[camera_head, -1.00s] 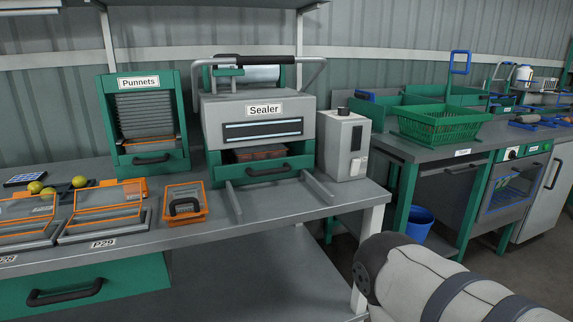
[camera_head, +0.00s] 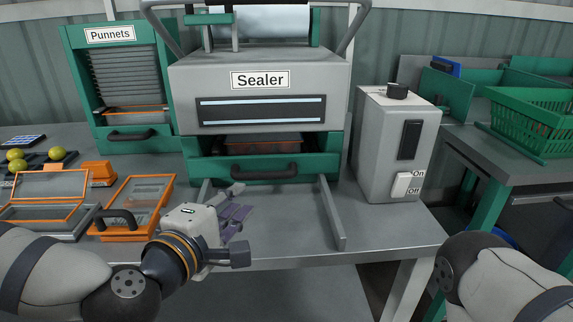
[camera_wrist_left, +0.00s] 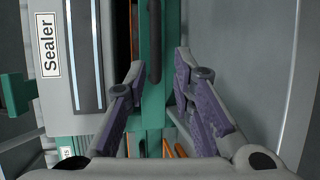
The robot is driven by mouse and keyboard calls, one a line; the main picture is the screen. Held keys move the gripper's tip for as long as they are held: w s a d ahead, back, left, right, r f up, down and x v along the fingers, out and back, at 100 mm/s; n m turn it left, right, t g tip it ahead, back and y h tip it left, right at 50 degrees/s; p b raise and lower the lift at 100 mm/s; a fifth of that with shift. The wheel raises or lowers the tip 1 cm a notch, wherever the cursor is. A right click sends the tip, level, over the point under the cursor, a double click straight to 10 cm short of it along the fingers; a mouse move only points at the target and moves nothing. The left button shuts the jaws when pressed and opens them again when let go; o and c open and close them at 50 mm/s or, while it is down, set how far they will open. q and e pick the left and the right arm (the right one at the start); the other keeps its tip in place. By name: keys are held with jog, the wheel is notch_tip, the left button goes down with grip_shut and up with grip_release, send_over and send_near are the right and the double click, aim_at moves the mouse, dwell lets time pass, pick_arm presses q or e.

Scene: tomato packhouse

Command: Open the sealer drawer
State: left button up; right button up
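The sealer (camera_head: 258,75) is a grey, labelled machine at the back of the bench. Its green drawer (camera_head: 215,172) has a dark bar handle (camera_head: 264,172) and sits under the machine, looking shut. An orange-rimmed tray (camera_head: 262,144) shows in the gap above the drawer front. My left gripper (camera_head: 237,212) is in front of the drawer, below and left of the handle, apart from it. In the left wrist view its purple-padded fingers are spread and empty, with the handle (camera_wrist_left: 154,45) ahead between them. My right gripper is out of view; only part of that arm shows.
Two grey rails (camera_head: 333,213) run forward from the drawer. A grey switch box (camera_head: 385,150) stands right of the sealer. The punnet dispenser (camera_head: 120,95) stands left. An orange tray with a dark handle (camera_head: 150,190) lies near my left arm. Bench between the rails is clear.

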aim_at(261, 178)
pick_arm(q)
jog(key=shift+w+d+r, duration=0.15)
jog(key=shift+w+d, duration=0.15)
jog(key=shift+w, duration=0.3)
jog(key=b+x, duration=0.1)
jog(key=x, duration=0.8)
jog(key=shift+w+d, duration=0.25)
jog(key=shift+w, duration=0.4)
grip_shut()
